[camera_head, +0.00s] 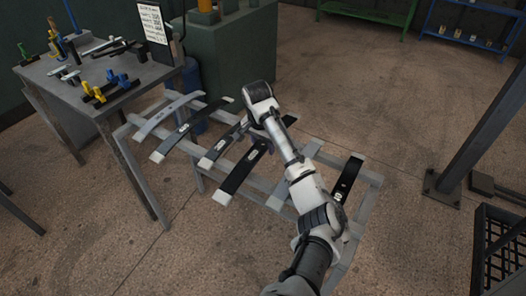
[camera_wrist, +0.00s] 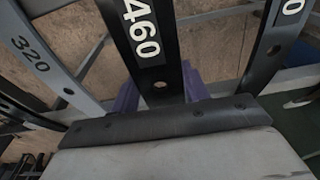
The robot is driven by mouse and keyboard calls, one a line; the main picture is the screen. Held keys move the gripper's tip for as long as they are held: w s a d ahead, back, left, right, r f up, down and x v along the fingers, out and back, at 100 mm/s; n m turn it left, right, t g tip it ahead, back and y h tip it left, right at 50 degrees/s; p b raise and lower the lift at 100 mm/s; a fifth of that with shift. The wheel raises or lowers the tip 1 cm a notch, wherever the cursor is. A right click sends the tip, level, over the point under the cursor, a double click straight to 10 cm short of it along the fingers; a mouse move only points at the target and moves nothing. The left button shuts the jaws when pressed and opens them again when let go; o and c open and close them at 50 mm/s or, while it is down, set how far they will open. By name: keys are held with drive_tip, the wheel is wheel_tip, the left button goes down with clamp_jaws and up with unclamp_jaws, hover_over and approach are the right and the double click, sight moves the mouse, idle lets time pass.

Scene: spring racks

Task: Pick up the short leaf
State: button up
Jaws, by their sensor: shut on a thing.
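No label reads "short".
The grey rack (camera_head: 362,215) also bears other dark leaves (camera_head: 188,131) (camera_head: 222,146) (camera_head: 347,178) and a grey one (camera_head: 165,115). A workbench (camera_head: 125,98) with clamps and tools stands at left, a green cabinet (camera_head: 232,60) behind. Open floor lies to the right, before a post (camera_head: 480,115).

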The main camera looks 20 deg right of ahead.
sight(263, 144)
wheel_tip(263, 144, up, 17)
drive_tip(key=p, duration=0.1)
drive_tip(key=shift+r, duration=0.15)
drive_tip(key=o, duration=0.4)
drive_tip(key=c, duration=0.6)
drive_tip(key=shift+s, duration=0.1)
drive_tip(key=shift+c, duration=0.2)
